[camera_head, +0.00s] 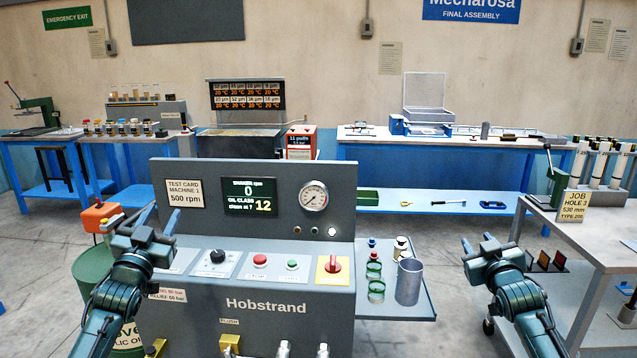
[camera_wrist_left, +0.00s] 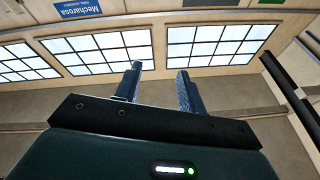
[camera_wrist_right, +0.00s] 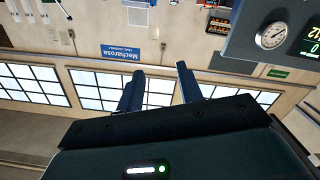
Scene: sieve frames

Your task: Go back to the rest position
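My left gripper (camera_head: 163,210) is raised in front of the left part of the grey Hobstrand machine (camera_head: 300,240). In the left wrist view its two fingers (camera_wrist_left: 159,76) stand apart with nothing between them. My right gripper (camera_head: 488,241) is raised to the right of the machine's side shelf, over open floor. In the right wrist view its fingers (camera_wrist_right: 160,76) are also apart and empty. Both wrist cameras look towards the wall and windows. Neither gripper appears to touch anything in the head view.
The side shelf (camera_head: 420,305) holds a grey cylinder (camera_head: 409,281), green-rimmed glass pieces (camera_head: 376,290) and small bottles. A green bin (camera_head: 92,268) stands behind my left arm. A grey table (camera_head: 590,235) with a job card is close on the right. Blue benches line the wall.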

